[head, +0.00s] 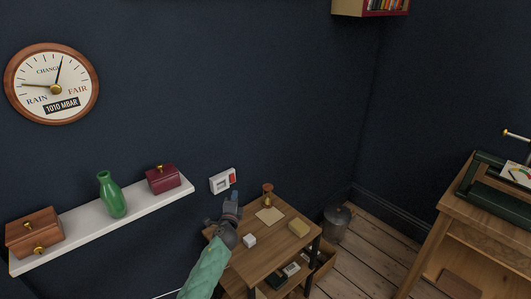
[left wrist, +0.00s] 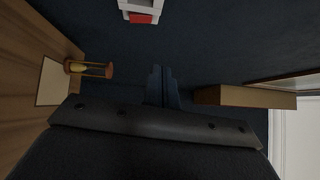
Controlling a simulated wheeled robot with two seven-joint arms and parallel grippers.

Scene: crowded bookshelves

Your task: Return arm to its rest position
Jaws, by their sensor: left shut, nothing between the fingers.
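My left arm, in a green sleeve, reaches up from the bottom of the head view. Its gripper (head: 233,197) is above the left back part of a small wooden table (head: 262,256), close to the dark wall. In the left wrist view the two fingers (left wrist: 161,85) are together, with nothing between them. A white wall switch with a red part (head: 222,181) is on the wall just behind the gripper; it also shows at the top of the left wrist view (left wrist: 142,10). My right gripper is not in view.
The table holds an hourglass (head: 268,194), a paper sheet (head: 269,215), a white cube (head: 249,240) and a tan block (head: 299,227). A white shelf (head: 75,237) with boxes and a green vase (head: 111,195) is left. A wooden desk (head: 476,225) stands right.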

